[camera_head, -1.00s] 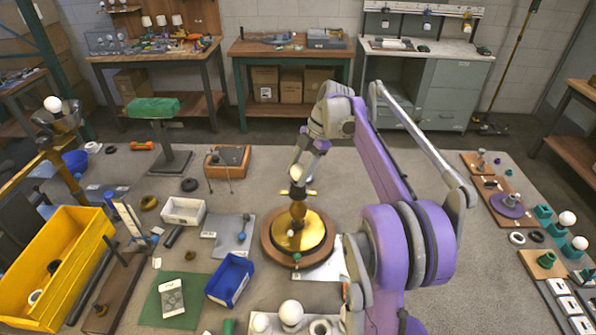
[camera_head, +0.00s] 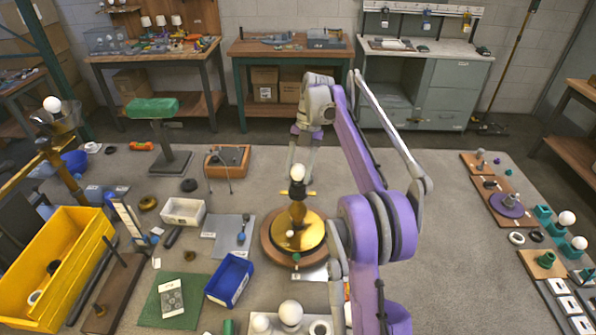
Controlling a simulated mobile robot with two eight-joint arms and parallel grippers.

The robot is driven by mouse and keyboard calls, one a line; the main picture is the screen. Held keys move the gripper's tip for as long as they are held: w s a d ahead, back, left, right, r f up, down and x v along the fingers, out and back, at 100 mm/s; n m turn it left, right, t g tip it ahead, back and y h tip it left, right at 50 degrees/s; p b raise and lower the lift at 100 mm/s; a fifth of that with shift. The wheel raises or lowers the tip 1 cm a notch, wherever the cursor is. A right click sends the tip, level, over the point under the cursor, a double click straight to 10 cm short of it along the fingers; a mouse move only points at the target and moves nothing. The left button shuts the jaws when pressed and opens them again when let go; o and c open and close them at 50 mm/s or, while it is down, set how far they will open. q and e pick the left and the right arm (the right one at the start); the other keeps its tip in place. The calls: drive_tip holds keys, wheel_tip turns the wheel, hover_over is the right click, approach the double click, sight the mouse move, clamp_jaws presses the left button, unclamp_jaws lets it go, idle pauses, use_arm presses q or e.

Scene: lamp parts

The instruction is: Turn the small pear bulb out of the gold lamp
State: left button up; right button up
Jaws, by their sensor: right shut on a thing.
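The gold lamp (camera_head: 312,238) stands upright near the middle of the table on a round wooden base, with a dark gold stem. The small pear bulb (camera_head: 297,172) shows white at the top of the stem. My right gripper (camera_head: 298,168) comes down from above and behind and is shut on the bulb; its fingertips are small and hard to make out. The bulb is at the lamp's socket; whether it is still threaded in cannot be told. My left gripper is not in view.
A blue bin (camera_head: 230,280), a white bin (camera_head: 183,211) and a large yellow crate (camera_head: 60,262) lie to the left. A white globe bulb (camera_head: 291,312) stands in front. A wooden tray (camera_head: 228,160) lies behind left.

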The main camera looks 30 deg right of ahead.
drive_tip(key=o, duration=1)
